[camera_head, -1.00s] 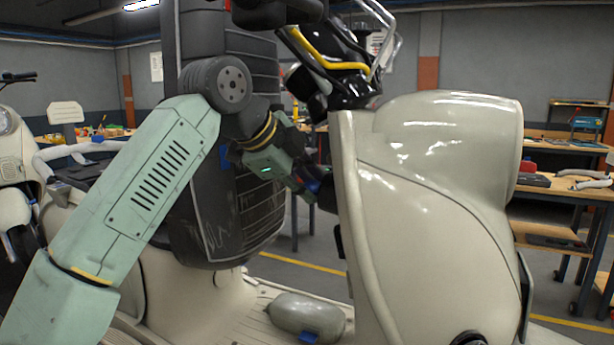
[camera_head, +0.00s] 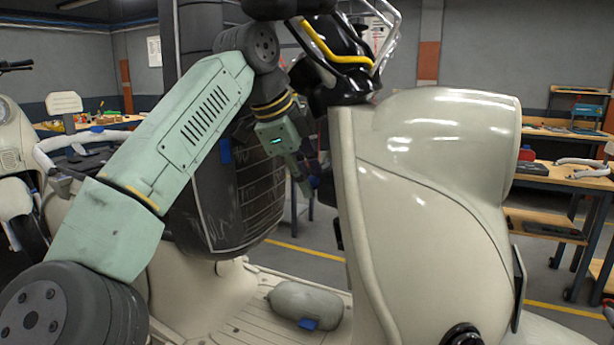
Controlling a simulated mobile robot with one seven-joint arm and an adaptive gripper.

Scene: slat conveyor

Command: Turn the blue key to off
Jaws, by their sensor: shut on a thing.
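The beige scooter's front shield (camera_head: 400,210) fills the middle and right of the head view. My gripper (camera_head: 312,187) is at the rear side of this shield, left of its edge. Its fingers are shut on the blue key (camera_head: 315,182), of which only a small blue patch shows. The key's lock and the key's exact angle are hidden by the fingers and the shield edge.
A grey bag (camera_head: 300,297) with a blue tag lies on the scooter's floorboard. A dark ridged seat-like block (camera_head: 215,215) stands close behind my wrist. Black and yellow handlebar parts (camera_head: 340,55) are just above. Workbenches (camera_head: 570,178) stand at right.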

